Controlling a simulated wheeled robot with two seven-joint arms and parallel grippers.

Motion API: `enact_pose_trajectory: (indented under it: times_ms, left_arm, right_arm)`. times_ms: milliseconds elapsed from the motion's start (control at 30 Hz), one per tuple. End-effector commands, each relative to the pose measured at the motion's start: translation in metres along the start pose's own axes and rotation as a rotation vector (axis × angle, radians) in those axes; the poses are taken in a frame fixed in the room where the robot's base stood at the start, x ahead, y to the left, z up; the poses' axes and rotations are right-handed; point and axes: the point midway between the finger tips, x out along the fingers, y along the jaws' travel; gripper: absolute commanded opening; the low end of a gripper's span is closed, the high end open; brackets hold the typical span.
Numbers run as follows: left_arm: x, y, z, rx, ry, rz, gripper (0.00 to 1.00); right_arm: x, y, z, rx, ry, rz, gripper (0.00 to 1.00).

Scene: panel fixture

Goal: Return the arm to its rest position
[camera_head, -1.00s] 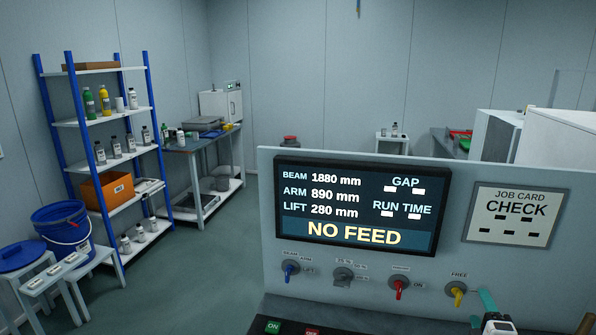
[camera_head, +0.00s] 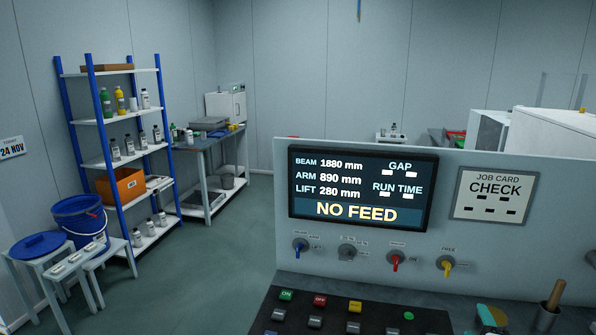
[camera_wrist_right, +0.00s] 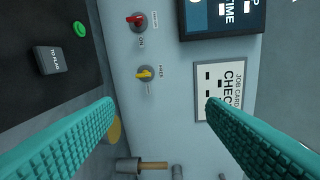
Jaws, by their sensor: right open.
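My right gripper (camera_head: 490,318) shows only in part, as a teal finger at the bottom right edge of the head view. In the right wrist view my right gripper (camera_wrist_right: 160,103) has its two ribbed teal fingers wide apart with nothing between them. Its fingers point toward the grey panel (camera_wrist_right: 180,120), near the yellow knob (camera_wrist_right: 146,74) and the job card (camera_wrist_right: 221,90). I cannot tell the gap to the panel. The rest of my right arm is hidden below the frame. My left gripper is in neither view.
The panel's display (camera_head: 362,188) reads NO FEED. Below it are several knobs and a black button console (camera_head: 330,318). A dark cup (camera_head: 545,318) with a wooden-handled tool stands at the right, close to my gripper. Open floor (camera_head: 215,265) lies left of the panel.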

Motion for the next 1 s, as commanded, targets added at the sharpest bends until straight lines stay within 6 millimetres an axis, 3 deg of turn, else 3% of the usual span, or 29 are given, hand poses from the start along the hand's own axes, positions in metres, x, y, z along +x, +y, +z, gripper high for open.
enact_pose_trajectory:
  times_ms: [167, 367, 700, 1000]
  left_arm:
    - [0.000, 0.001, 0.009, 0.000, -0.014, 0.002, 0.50]
    - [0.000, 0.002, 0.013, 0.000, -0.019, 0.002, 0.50]
    - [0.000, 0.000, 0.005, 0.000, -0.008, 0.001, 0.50]
    - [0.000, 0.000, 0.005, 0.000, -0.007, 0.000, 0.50]
  right_arm:
    - [-0.026, 0.029, 0.006, 0.135, 0.049, 0.101, 0.65]
    - [-0.073, 0.071, 0.015, 0.341, 0.144, 0.273, 0.65]
    - [-0.199, 0.139, 0.041, 0.718, 0.388, 0.675, 0.65]
    - [-0.288, 0.158, 0.061, 0.893, 0.562, 0.935, 0.65]
